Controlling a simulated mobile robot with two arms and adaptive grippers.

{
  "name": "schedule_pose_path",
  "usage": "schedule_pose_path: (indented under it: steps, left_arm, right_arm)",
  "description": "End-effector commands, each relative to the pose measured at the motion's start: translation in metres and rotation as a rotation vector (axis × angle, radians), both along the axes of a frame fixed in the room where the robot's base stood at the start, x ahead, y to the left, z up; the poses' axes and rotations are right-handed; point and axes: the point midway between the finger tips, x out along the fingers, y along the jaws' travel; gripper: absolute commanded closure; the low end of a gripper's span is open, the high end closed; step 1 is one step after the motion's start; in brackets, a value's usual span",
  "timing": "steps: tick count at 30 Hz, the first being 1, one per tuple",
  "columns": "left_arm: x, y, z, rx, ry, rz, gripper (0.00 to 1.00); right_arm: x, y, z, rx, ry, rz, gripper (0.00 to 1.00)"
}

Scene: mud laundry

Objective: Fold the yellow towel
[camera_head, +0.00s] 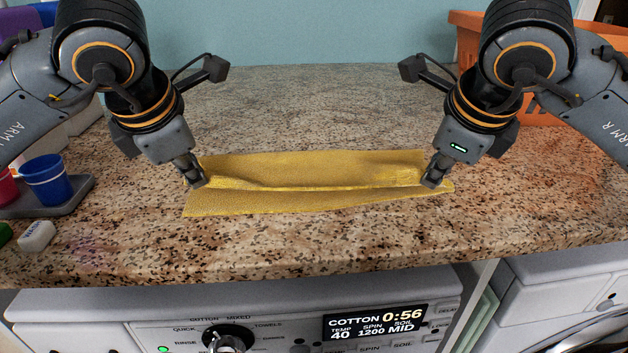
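The yellow towel (310,172) lies on the speckled stone counter as a long, narrow strip running left to right. A fold edge crosses its middle, with a lower layer showing in front. My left gripper (197,181) is at the towel's left end and touches the cloth there. My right gripper (431,182) is at the towel's right end, also at the cloth. The fingertips of both look close together, with the towel edge at them. Part of each towel end is hidden behind the fingers.
A blue cup (49,180) stands on a grey tray (62,202) at the left, with a white block (37,236) in front. An orange basket (548,108) stands at the back right. The counter (300,100) behind the towel is clear. A washing machine (250,322) is below the front edge.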

Motion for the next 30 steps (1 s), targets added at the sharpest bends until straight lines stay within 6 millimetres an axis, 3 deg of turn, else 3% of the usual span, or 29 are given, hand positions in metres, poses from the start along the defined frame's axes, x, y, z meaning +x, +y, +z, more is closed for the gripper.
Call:
schedule_pose_path:
  steps: [4,6,9,10,20,30]
  left_arm:
    - [0.000,0.000,0.001,0.000,0.000,0.001,1.00]
    - [0.000,0.000,0.001,0.000,0.000,0.001,0.82]
    - [0.000,0.000,0.000,0.001,0.001,0.000,0.61]
    - [0.000,0.000,0.001,0.001,0.001,0.000,0.58]
    - [0.000,0.000,0.002,0.000,0.000,0.000,0.58]
    - [-0.022,0.000,0.045,0.000,-0.004,0.000,0.58]
  right_arm:
    - [0.000,0.000,0.001,0.000,0.000,-0.001,1.00]
    - [0.000,0.000,0.001,0.000,0.000,-0.001,0.81]
    - [0.000,0.000,0.001,-0.001,0.001,0.000,0.61]
    - [0.000,0.000,0.001,-0.001,0.001,0.000,0.58]
    - [0.000,0.000,0.002,0.000,0.000,0.000,0.58]
    - [-0.022,0.000,0.045,0.000,-0.004,0.001,0.58]
